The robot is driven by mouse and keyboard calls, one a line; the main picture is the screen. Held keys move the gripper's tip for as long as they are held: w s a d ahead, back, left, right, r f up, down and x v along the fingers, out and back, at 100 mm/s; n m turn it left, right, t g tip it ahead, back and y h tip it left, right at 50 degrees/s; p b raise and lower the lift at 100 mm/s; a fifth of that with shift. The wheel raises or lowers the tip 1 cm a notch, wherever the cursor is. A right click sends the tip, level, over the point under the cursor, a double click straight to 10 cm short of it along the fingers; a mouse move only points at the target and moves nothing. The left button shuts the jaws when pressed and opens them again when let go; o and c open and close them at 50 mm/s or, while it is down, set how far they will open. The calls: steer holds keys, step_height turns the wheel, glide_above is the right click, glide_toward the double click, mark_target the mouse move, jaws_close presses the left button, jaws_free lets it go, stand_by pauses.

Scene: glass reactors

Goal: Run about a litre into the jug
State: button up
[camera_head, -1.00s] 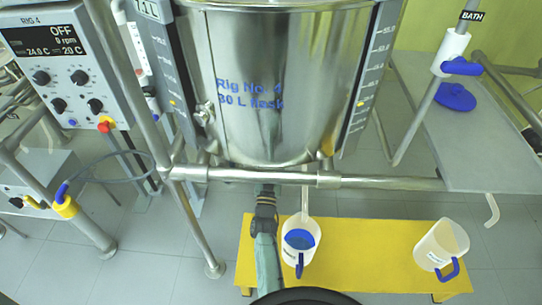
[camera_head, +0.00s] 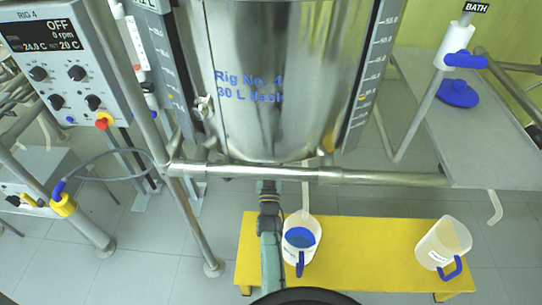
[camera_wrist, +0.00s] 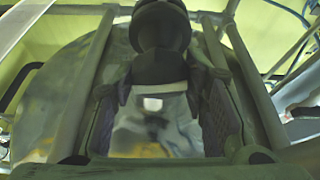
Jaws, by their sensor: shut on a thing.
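The jug (camera_head: 291,254), translucent white with a blue handle, stands upright on the yellow bench under the tall steel vessel (camera_head: 262,120). Blue liquid (camera_head: 301,238) shows inside it. A pale outlet tube (camera_head: 305,200) comes down from the vessel to the jug's mouth; I cannot tell whether liquid is running. In the wrist view my gripper (camera_wrist: 160,85) is shut on a dark, rounded handle (camera_wrist: 160,28) below the vessel. In the head view my arm reaches up just left of the jug, and the fingertips are hidden behind the rail and vessel.
A second, empty-looking jug (camera_head: 440,243) stands on the right of the yellow bench (camera_head: 375,250). A horizontal steel rail (camera_head: 380,178) crosses in front of the vessel's base. A control box (camera_head: 65,60) reading OFF is at left, and a grey shelf (camera_head: 470,135) at right.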

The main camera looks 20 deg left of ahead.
steer(key=n+g+y+b, duration=0.1)
steer(key=n+y, duration=0.1)
steer(key=n, duration=0.3)
steer(key=o, duration=1.1)
steer(key=shift+o, duration=0.2)
steer(key=v, duration=0.7)
steer(key=shift+s+d, duration=0.2)
